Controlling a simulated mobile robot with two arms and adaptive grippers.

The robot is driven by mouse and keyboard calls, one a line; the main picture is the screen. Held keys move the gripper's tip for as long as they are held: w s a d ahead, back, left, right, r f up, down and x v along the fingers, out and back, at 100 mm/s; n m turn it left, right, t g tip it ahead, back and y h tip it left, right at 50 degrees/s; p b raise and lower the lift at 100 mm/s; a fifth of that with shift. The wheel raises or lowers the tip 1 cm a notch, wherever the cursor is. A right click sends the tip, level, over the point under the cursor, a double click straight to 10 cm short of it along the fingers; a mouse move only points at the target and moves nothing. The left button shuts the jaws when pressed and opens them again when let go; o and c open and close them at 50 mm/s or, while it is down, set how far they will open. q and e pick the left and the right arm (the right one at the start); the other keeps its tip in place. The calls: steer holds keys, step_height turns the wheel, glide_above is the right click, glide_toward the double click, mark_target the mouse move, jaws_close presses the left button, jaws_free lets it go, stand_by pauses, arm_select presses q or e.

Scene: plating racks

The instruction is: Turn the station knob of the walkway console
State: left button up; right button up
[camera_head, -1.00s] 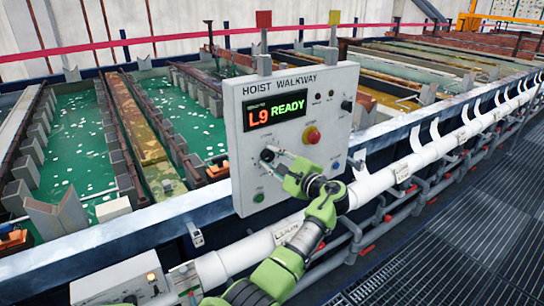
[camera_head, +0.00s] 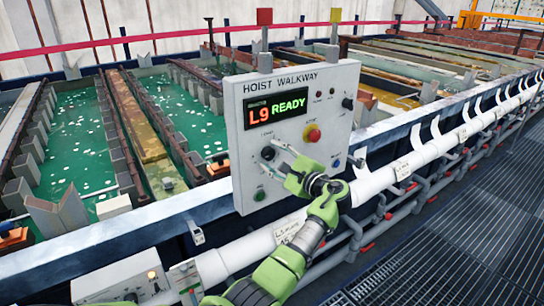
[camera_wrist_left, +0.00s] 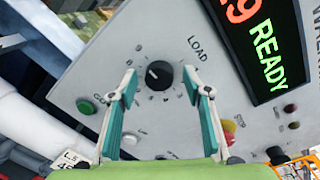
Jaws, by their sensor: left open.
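The walkway console (camera_head: 240,110) is a pale upright panel labelled HOIST WALKWAY, with a display (camera_head: 279,107) that reads L9 READY in red and green. Its black round station knob (camera_head: 268,153) sits low on the left half of the panel. In the left wrist view the knob (camera_wrist_left: 159,75) has a white pointer mark and a ring of small marks, with LOAD printed beside it. My left gripper (camera_head: 279,157) is open. Its two fingers lie to either side of the knob in the wrist view, with visible gaps and no contact. My right gripper is not in view.
A thick white pipe (camera_head: 375,184) runs below. Green liquid tanks (camera_head: 85,150) lie behind; grating walkway (camera_head: 470,230) lies right.

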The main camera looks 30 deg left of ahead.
arm_select(q)
steer(key=v, duration=1.1)
steer(key=shift+d, duration=0.15)
steer(key=s+d+f+m+h+b, duration=0.1)
steer(key=s+f+h, duration=0.15)
steer(key=f, duration=1.15)
steer(key=s+d+f+m+h+b, duration=0.1)
steer(key=d+f+h+b, duration=0.15)
steer(key=f, duration=1.15)
steer(key=s+d+f+m+h, duration=0.1)
steer(key=s+f+h, duration=0.15)
steer(key=f, duration=1.25)
steer(key=s+d+f+n+g+h+b, duration=0.25)
steer(key=s+f+h, duration=0.25)
steer(key=s+f, duration=1.3)
steer(key=s+f+n+g+h+b, duration=0.1)
steer(key=s+f+n, duration=0.2)
steer(key=s+f, duration=0.3)
steer(key=s+d+f+n+h+b, duration=0.1)
steer(key=s+f+n, duration=0.2)
steer(key=s, duration=1.3)
steer(key=s+f+n+g+h+b, duration=0.1)
steer(key=s+f+n, duration=0.2)
steer(key=s+f, duration=0.5)
steer(key=s, duration=0.3)
steer(key=shift+d+f+g+h, duration=0.2)
steer(key=shift+f+g+h, duration=0.15)
steer(key=shift+f, duration=0.05)
